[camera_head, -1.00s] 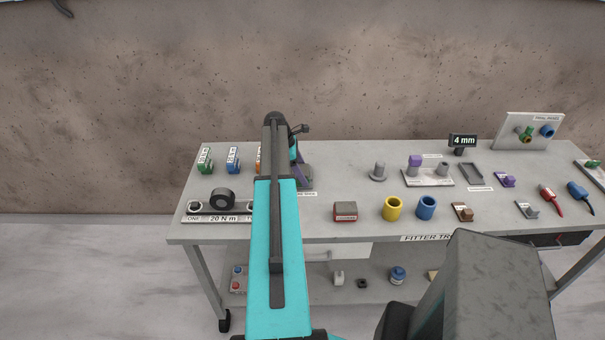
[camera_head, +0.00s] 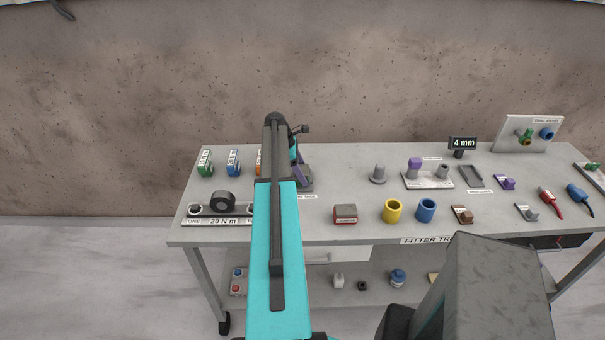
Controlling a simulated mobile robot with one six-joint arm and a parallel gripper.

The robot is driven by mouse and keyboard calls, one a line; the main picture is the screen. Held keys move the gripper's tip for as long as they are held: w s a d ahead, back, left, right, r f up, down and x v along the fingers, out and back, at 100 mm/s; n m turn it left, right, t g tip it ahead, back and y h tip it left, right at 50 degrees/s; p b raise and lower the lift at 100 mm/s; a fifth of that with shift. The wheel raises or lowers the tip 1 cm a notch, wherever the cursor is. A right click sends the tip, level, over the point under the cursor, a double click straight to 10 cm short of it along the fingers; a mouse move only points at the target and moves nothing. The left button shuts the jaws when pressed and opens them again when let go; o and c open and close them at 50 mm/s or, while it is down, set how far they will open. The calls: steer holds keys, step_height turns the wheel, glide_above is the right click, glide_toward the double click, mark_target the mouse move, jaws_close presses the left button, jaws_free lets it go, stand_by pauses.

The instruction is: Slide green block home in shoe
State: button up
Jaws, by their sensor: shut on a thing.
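My gripper (camera_head: 300,172) is mostly hidden behind my teal arm. Only a few dark, teal and purple parts show to the right of the arm, at the back left of the bench. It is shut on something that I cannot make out. A grey piece (camera_head: 308,181) stands right beside these parts, with a label in front; it may be the shoe, but the arm covers its left side. A green block (camera_head: 205,164) with a white label stands at the back left, apart from my gripper. Another small green piece (camera_head: 592,165) lies on a holder at the far right.
A blue block (camera_head: 233,164) and a partly hidden orange one stand near the green block. A black ring (camera_head: 222,202), a red-topped block (camera_head: 345,213), a yellow ring (camera_head: 392,211) and a blue ring (camera_head: 426,209) stand along the front of the bench (camera_head: 345,160). A display reads 4 mm.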

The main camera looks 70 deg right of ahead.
mark_target(302, 169)
steer(key=o, duration=1.3)
steer(key=shift+d, duration=0.1)
steer(key=shift+o, duration=0.2)
steer(key=shift+r, duration=0.1)
steer(key=shift+w+d+r+p, duration=0.1)
steer(key=shift+w+r+p, duration=0.35)
steer(key=shift+r, duration=0.2)
steer(key=p+v, duration=0.1)
steer(key=v, duration=0.3)
steer(key=shift+s+a+p, duration=0.2)
steer(key=shift+a+p, duration=0.05)
steer(key=shift+p, duration=0.1)
steer(key=shift+v, duration=1.25)
steer(key=shift+a, duration=0.15)
steer(key=shift+c, duration=0.4)
